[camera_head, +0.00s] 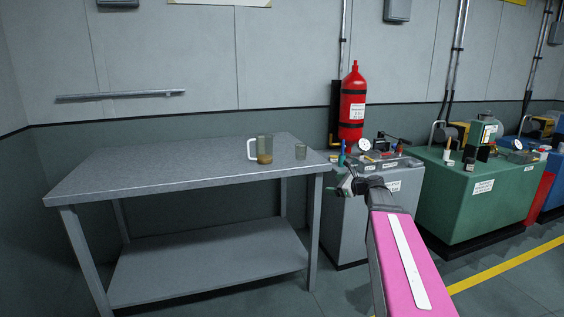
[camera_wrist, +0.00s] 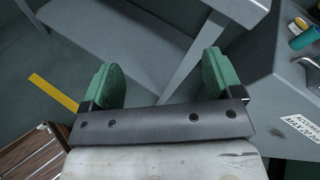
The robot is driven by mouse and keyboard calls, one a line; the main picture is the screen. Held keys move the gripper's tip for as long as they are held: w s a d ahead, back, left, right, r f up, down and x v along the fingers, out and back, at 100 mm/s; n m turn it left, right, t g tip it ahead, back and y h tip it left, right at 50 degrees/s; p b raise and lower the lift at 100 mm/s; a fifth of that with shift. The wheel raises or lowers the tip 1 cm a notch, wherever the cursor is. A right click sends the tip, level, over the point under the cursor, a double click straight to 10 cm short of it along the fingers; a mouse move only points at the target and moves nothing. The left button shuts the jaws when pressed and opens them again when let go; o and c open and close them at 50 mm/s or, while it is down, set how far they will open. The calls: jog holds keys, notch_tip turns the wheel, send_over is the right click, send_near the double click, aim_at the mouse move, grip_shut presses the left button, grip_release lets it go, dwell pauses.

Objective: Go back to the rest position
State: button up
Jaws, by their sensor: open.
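My gripper (camera_head: 347,183) is at the end of my outstretched pink arm, in front of the grey console and right of the metal table's front corner. In the wrist view my gripper (camera_wrist: 160,85) shows two green fingers spread wide apart. Nothing is between them; the table's leg and lower shelf lie beyond. The rest position itself is not marked by anything in view.
A red cylinder (camera_head: 352,105) is behind. A green console (camera_head: 470,205) stands right; floor is clear in front.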

jog(key=s+a+f+n+g+h, duration=0.1)
jog(key=s+f+n+g+h, duration=0.4)
jog(key=s+f+n, duration=0.6)
jog(key=s+a+f+n+g+h, duration=0.2)
jog(key=s+f+n+g+h, duration=0.3)
jog(key=s+f+n, duration=0.6)
notch_tip(320, 180, down, 3)
jog(key=shift+s+a+f, duration=0.15)
jog(key=shift+s+a, duration=0.15)
jog(key=shift+s, duration=0.85)
